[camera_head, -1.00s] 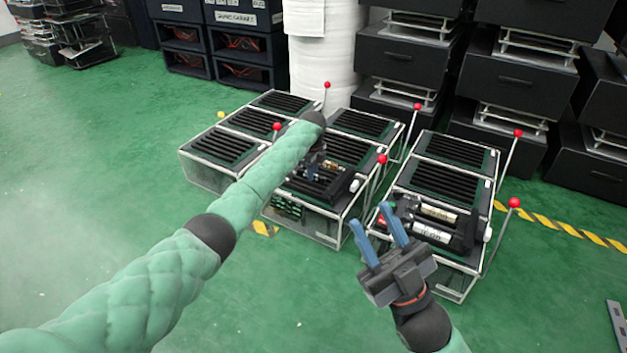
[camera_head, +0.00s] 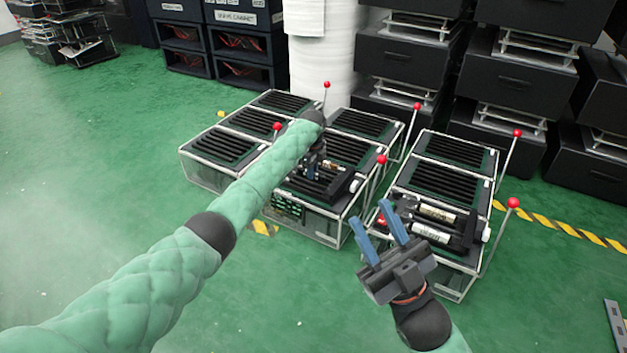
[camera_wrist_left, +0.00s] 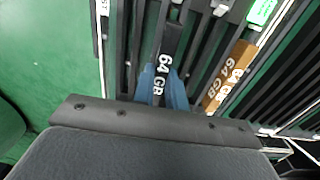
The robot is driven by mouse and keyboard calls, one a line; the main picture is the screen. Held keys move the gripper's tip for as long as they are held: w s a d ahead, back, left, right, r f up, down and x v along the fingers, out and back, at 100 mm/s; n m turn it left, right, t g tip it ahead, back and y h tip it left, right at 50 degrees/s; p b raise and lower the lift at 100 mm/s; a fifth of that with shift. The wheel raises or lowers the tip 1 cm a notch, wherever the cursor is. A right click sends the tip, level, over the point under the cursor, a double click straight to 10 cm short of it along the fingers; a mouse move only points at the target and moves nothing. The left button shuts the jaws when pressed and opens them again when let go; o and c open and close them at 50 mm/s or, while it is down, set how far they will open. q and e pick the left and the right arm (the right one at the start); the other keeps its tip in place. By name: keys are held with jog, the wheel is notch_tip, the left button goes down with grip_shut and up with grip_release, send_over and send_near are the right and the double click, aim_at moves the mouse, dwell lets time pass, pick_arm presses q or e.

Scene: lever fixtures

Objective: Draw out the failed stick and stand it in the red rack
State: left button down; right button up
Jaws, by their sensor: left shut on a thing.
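My left gripper (camera_head: 314,172) reaches down over the middle front fixture in the head view. In the left wrist view its blue fingers (camera_wrist_left: 161,88) are shut on a black stick marked 64 GB (camera_wrist_left: 168,48), which stands among dark slots. I cannot tell whether its lower end is still in a slot. A brown stick marked 64 GB (camera_wrist_left: 228,77) sits to its right. My right gripper (camera_head: 369,211) is open and empty, in front of the right fixture. No red rack can be made out clearly.
Slotted fixtures with red-knobbed levers (camera_head: 514,203) stand on the green floor. The right fixture holds two labelled cylinders (camera_head: 432,232). Dark cabinets (camera_head: 510,90) and a white wrapped column (camera_head: 325,60) stand behind.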

pick_arm(q)
jog(key=shift+r, duration=0.15)
dwell(0.4)
jog(key=shift+r+p, duration=1.55)
jog(key=shift+p, duration=0.85)
jog(key=shift+r, duration=0.1)
jog(key=shift+r+p, duration=0.95)
jog(key=shift+p, duration=0.3)
